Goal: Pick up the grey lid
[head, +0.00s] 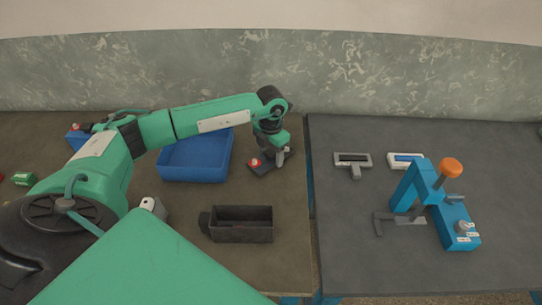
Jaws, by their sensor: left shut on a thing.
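My left gripper (272,156) points down at the back right of the left table, just right of the blue tray. It is shut on a flat dark grey piece, which looks like the grey lid (259,170). The gripper partly covers the lid. I cannot tell whether the lid touches the table. A small red and white part shows beside the fingers. An open dark grey box (241,235) stands nearer the front of the same table, apart from the gripper. My right gripper is out of view.
The blue tray (163,170) stands left of the gripper. A small whitish object (148,204) is partly hidden by my green body.

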